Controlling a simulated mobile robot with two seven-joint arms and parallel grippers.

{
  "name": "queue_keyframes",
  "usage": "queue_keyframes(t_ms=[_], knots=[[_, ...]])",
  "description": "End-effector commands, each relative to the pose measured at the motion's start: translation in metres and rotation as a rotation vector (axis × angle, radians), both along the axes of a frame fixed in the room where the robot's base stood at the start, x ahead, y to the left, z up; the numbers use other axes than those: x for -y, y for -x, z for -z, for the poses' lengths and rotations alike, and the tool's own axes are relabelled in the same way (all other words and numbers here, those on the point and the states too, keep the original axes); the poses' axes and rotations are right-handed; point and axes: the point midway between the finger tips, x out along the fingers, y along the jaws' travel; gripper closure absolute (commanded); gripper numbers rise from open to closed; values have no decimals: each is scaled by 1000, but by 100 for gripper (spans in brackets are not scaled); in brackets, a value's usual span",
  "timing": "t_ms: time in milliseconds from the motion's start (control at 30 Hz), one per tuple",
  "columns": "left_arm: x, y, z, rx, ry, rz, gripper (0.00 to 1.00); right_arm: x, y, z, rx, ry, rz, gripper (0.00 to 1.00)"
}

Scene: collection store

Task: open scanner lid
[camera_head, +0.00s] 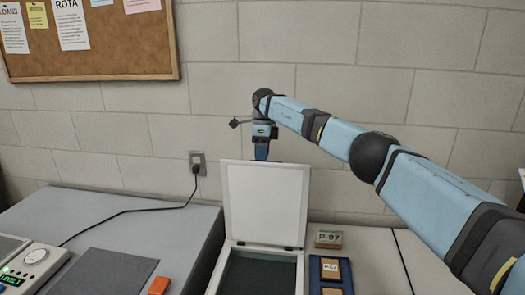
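The scanner (227,268) stands on the worktop at the bottom centre, with a pale body and a dark glass bed (258,275). Its white lid (266,204) stands up nearly vertical at the back, its inner face toward me. My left gripper is out of view.
A blue tray (315,269) with tan pieces and a "P-97" label block (328,239) stand right of the scanner. Left are an orange block (159,285), a dark mat (112,272), a device with a green display (32,262) and a cable to a wall socket (198,160).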

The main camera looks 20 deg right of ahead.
Motion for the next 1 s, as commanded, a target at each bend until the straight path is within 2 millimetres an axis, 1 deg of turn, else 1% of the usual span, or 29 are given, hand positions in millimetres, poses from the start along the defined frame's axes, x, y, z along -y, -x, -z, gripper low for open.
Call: queue_keyframes(t_ms=[33, 233, 367, 467, 700, 800, 900, 1000], knots=[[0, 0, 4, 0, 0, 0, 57, 0, 4, 27, -26, 9, -2, 64], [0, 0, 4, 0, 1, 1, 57, 0, 4, 25, -23, 10, -2, 64], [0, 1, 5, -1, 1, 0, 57, 1, 3, 13, -21, 10, -2, 64], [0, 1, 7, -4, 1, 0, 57, 2, 2, -5, -16, 10, -1, 64], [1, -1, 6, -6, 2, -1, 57, 5, -1, -71, 1, 8, 0, 64], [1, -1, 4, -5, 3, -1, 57, 6, -2, -96, 5, 7, 1, 64], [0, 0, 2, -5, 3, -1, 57, 8, -3, -117, 8, 7, 1, 64], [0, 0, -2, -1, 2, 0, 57, 8, -3, -134, 11, 7, 0, 64]])
